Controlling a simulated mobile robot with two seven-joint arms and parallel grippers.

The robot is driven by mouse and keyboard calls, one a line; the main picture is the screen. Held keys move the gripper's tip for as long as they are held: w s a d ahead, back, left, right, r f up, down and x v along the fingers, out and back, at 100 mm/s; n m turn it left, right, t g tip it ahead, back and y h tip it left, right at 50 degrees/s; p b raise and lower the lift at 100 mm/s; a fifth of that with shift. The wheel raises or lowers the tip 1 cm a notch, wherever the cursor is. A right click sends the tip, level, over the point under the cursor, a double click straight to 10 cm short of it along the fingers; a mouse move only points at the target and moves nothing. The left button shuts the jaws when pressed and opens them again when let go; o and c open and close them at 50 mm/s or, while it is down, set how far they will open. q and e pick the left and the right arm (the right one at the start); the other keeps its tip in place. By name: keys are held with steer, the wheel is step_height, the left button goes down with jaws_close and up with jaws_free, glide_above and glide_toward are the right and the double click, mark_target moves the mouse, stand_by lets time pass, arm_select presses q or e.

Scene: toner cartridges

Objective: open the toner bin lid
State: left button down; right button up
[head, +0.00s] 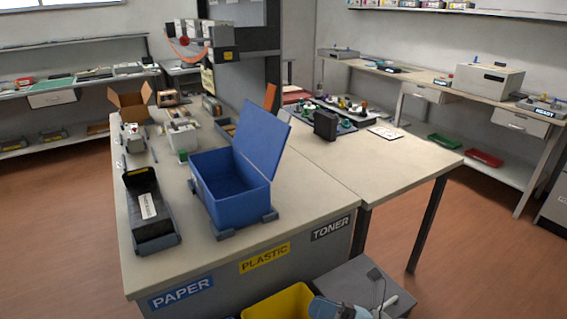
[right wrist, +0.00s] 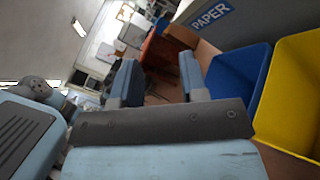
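The toner bin (head: 352,276) stands below the TONER label (head: 330,228) at the table's front edge, at the bottom of the head view. Its grey top looks closed, and a thin dark upright piece stands over it. Part of my right gripper (head: 337,310) shows low in the head view, in front of the bin and cut off by the frame edge. In the right wrist view my right gripper (right wrist: 158,82) has its two fingers wide apart, with nothing held between them. The toner bin cannot be made out there. My left gripper is not in view.
The yellow bin (head: 283,303) stands left of the toner bin. The blue paper bin (right wrist: 237,73) shows in the right wrist view. On the table are a blue box (head: 228,194) with a raised lid and a black tray (head: 150,218). Floor right of the bins is clear.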

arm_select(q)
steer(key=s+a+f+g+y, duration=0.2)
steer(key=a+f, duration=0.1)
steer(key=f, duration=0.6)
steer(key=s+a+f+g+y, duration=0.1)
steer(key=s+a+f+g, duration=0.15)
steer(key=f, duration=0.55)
arm_select(e)
steer(key=s+d+f+n+t+h, duration=0.2)
steer(key=s+d+f+n+h, duration=0.45)
steer(key=n, duration=1.15)
steer(key=s+d+f+n+t+h, duration=0.2)
steer(key=s+d+f+n+h, duration=0.2)
steer(key=s+f+n+h, duration=0.9)
arm_select(q)
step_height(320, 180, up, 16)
steer(key=p, duration=2.1)
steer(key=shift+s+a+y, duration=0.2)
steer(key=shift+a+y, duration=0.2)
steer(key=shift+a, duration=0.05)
arm_select(e)
steer(key=w+d+r+n+y, duration=0.1)
steer(key=w+r+n+y, duration=0.1)
steer(key=r, duration=0.7)
steer(key=w+r+n+y, duration=0.2)
steer(key=r, duration=0.8)
steer(key=shift+w+d+r+n+y, duration=0.2)
steer(key=shift+d+n+y, duration=0.1)
steer(key=shift+d+y, duration=0.05)
